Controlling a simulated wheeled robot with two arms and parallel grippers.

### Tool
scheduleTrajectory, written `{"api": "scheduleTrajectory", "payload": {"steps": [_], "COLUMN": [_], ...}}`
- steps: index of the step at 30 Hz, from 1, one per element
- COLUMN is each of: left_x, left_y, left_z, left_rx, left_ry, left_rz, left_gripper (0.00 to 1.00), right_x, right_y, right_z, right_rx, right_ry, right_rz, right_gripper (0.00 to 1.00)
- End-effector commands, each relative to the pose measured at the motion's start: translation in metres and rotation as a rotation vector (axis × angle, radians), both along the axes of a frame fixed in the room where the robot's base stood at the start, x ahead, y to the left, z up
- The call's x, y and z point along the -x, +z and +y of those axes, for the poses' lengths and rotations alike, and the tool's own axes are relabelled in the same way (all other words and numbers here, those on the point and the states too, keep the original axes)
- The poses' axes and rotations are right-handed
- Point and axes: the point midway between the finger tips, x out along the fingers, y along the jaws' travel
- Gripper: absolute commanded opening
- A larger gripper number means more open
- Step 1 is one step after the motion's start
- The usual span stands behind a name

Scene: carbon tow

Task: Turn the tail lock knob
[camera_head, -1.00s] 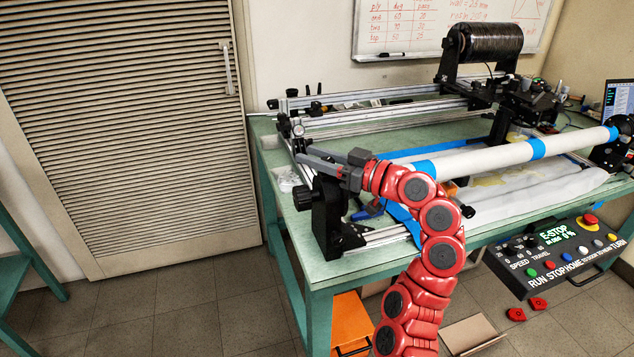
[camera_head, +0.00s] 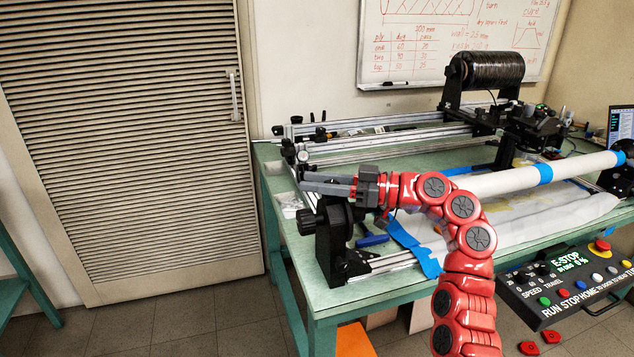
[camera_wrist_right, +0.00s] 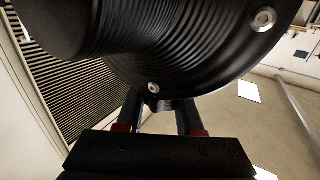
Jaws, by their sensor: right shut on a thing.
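The tailstock (camera_head: 336,240) is a black upright stand at the left end of the winding machine. A black ribbed knob (camera_head: 307,222) sticks out of its left side. My right gripper (camera_head: 303,181) reaches in from the right over the tailstock's top, its grey fingers pointing left. In the right wrist view the two fingers (camera_wrist_right: 160,106) close on a small black part, seemingly the tail lock knob (camera_wrist_right: 157,102), just below a large black ribbed disc (camera_wrist_right: 205,45). Most of that part is hidden by the fingers. My left gripper is out of view.
The white mandrel (camera_head: 500,184) with blue tape runs right from the tailstock, behind my right arm. Aluminium rails (camera_head: 385,127) cross the back of the green table (camera_head: 285,262). A control box (camera_head: 570,285) hangs at the right front. A louvred door stands left.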

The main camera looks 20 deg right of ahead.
Motion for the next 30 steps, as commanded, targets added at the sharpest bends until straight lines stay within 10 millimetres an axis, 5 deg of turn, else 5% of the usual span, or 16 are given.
{"api": "scheduleTrajectory", "payload": {"steps": [7, 8, 13, 23, 30], "left_x": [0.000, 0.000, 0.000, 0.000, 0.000], "left_y": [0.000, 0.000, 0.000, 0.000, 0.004], "left_z": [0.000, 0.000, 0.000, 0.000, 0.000], "left_rx": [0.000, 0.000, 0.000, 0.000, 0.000], "left_ry": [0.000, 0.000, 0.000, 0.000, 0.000], "left_rz": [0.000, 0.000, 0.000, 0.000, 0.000], "left_gripper": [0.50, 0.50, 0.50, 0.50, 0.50], "right_x": [0.000, 0.000, 0.000, 0.001, 0.019], "right_y": [0.002, 0.002, 0.001, 0.001, 0.001], "right_z": [0.000, 0.000, 0.000, -0.003, -0.039], "right_rx": [-0.002, -0.002, -0.001, 0.000, 0.001], "right_ry": [0.000, 0.000, -0.001, -0.002, -0.004], "right_rz": [-0.003, -0.003, -0.003, -0.002, 0.000], "right_gripper": [0.00, 0.37, 0.66, 0.66, 0.66]}}
